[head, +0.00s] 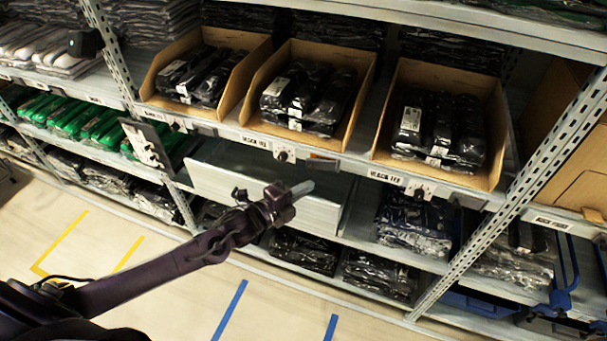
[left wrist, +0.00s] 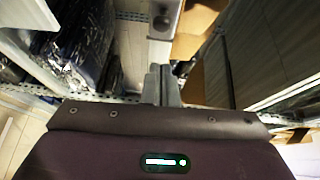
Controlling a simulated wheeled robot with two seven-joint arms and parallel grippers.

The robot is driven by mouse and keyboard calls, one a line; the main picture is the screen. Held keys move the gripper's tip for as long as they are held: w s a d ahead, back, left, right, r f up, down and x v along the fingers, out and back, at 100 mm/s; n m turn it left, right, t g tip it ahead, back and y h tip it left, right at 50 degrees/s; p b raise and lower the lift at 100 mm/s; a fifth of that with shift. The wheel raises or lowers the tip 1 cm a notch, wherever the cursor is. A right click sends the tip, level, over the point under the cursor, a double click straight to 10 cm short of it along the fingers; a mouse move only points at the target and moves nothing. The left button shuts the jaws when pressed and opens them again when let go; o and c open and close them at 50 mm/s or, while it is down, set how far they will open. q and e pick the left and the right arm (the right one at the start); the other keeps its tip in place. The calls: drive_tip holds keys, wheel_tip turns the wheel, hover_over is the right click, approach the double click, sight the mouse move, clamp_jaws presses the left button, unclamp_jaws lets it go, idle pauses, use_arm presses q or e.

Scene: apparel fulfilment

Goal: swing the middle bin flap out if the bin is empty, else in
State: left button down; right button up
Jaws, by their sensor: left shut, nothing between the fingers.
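The middle bin (head: 357,98) is an open-fronted cardboard bin on the upper shelf, holding several black bagged packs (head: 310,97). A small white tag with a dark round knob (head: 285,153) sits on the shelf edge below it. A small tan and grey piece (head: 323,165) is just right of the tag; I cannot tell surely whether it is the flap or how it is turned. My left gripper (head: 303,187) is shut and empty, below the shelf edge, apart from the tag. Its closed fingers (left wrist: 161,85) show in the left wrist view. My right gripper is not in view.
Cardboard bins with black packs stand left (head: 252,48) and right (head: 494,110) of the middle one. A pale panel (head: 225,183) lies behind my left gripper. A perforated upright (head: 530,175) is at the right. The floor (head: 170,240) in front is clear.

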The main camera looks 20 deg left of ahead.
sight(320, 168)
use_arm(q)
drive_tip(key=w, duration=0.1)
drive_tip(key=w+a, duration=0.1)
drive_tip(key=w, duration=0.1)
drive_tip(key=shift+w+a+f+p, duration=0.15)
drive_tip(key=shift+w+p, duration=0.1)
drive_tip(key=shift+p, duration=0.15)
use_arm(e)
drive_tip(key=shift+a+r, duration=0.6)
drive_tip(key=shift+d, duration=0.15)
